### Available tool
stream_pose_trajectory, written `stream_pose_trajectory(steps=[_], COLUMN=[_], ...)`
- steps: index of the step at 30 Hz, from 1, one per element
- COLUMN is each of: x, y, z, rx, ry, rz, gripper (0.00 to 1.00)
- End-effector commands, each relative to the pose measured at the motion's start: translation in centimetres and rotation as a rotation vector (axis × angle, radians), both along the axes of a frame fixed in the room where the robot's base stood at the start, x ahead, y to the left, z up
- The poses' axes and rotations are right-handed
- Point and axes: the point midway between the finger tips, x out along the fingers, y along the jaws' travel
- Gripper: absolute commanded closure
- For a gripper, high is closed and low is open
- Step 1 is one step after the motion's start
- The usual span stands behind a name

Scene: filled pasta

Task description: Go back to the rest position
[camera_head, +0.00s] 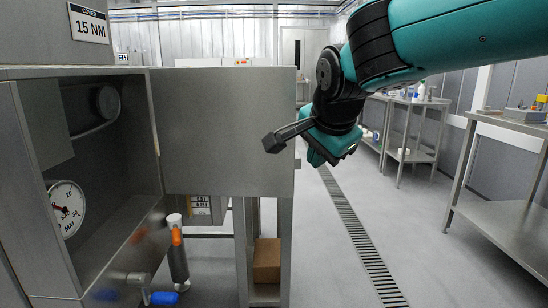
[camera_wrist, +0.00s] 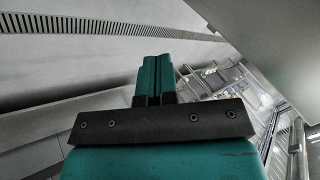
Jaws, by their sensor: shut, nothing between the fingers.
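My gripper (camera_wrist: 154,62) shows in the wrist view as two teal fingers closed side by side, with nothing between them. A dark bar with screws crosses below them. In the head view my teal and black arm reaches in from the upper right. Its end (camera_head: 330,143) hangs in the air just right of a steel machine's open door (camera_head: 225,130). Whether it touches the door cannot be told. The fingertips are hard to make out there.
The steel machine's open cavity (camera_head: 120,190) holds a round gauge (camera_head: 66,207). A cardboard box (camera_head: 266,259) is on a low shelf. Steel tables (camera_head: 510,225) stand at the right. The floor along the drain (camera_head: 350,225) is clear.

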Motion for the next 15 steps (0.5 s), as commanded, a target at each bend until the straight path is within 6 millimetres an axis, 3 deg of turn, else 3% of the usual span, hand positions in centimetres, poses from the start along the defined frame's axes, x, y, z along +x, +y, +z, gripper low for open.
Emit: stream_pose_trajectory(steps=[1, 6, 15], x=[-2.8, -12.6, -26.8], y=[-1.8, -4.7, -6.1], z=[-1.2, -5.6, -10.1], rx=[-0.069, -0.217, -0.223], ry=[0.053, 0.172, 0.158], rz=[0.161, 0.747, 1.462], gripper=[1.0, 1.0, 1.0])
